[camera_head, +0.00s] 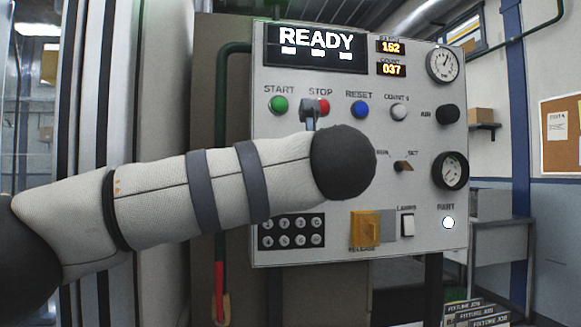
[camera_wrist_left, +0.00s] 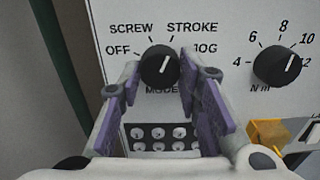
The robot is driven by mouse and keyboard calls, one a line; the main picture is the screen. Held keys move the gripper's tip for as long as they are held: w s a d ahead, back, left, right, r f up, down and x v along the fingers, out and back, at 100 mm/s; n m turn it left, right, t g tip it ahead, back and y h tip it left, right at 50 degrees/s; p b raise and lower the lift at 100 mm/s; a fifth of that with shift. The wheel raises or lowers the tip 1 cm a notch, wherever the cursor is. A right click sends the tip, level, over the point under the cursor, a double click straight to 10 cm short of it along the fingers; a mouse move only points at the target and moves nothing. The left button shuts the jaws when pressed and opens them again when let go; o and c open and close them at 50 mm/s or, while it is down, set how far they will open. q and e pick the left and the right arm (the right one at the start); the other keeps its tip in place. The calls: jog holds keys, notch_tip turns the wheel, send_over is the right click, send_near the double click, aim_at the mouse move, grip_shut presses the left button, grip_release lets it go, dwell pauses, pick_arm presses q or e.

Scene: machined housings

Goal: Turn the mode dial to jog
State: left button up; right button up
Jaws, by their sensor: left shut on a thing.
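The black mode dial (camera_wrist_left: 159,66) shows in the left wrist view, under the words OFF, SCREW, STROKE and JOG. Its white mark points up and slightly right, about toward STROKE. JOG (camera_wrist_left: 205,48) is printed to the dial's right. My left gripper (camera_wrist_left: 160,72) is shut on the dial, with purple-padded fingers at its left and right sides. In the head view my left arm comes in from the left and hides the dial and most of the gripper. My right gripper is in neither view.
The panel (camera_head: 415,120) reads READY on its display (camera_head: 316,48). A second knob (camera_wrist_left: 275,64), marked in N m, sits right of the dial. Several small round fittings (camera_wrist_left: 160,140) lie below it. A yellow release cover (camera_head: 365,230) and white switch (camera_head: 407,225) are lower down.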

pick_arm(q)
jog(key=shift+m, duration=4.3)
jog(key=o, duration=1.1)
jog(key=shift+o, duration=0.2)
